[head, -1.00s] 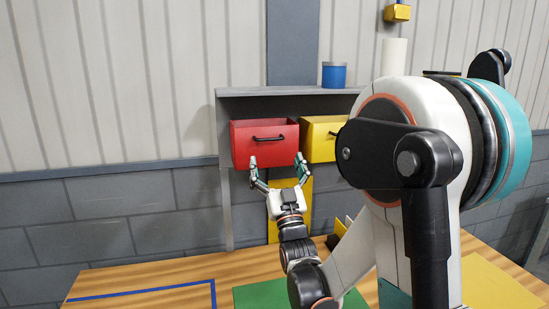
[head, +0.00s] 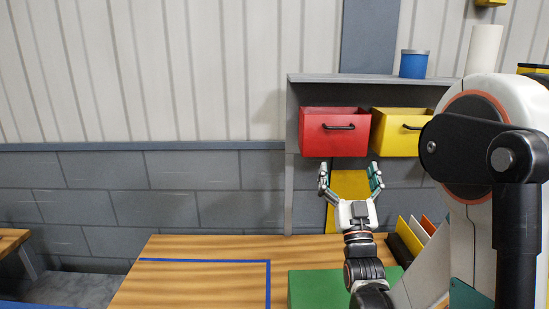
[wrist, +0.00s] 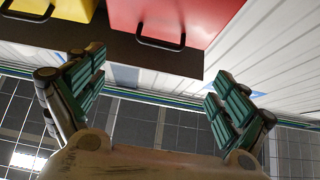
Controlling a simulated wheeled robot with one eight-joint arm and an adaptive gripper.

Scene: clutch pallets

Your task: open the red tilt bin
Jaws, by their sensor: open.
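The red tilt bin (head: 335,140) sits in the grey shelf unit, left of the yellow bin. Its black bar handle (head: 338,127) is on the upper front face. My gripper (head: 349,172) is open and empty, pointing up just below the red bin and slightly to its right. In the wrist view, the red bin (wrist: 205,18) and its handle (wrist: 160,42) lie beyond the fingertips. There the handle lines up between the spread fingers of my gripper (wrist: 158,72), with a gap to it. No finger visibly touches the handle.
The yellow bin (head: 397,135) with its own handle is close on the right. A blue can (head: 414,64) and a white cylinder (head: 484,50) stand above. A green block (head: 305,287) and upright coloured plates (head: 422,228) are on the wooden table (head: 190,280); its left part is clear.

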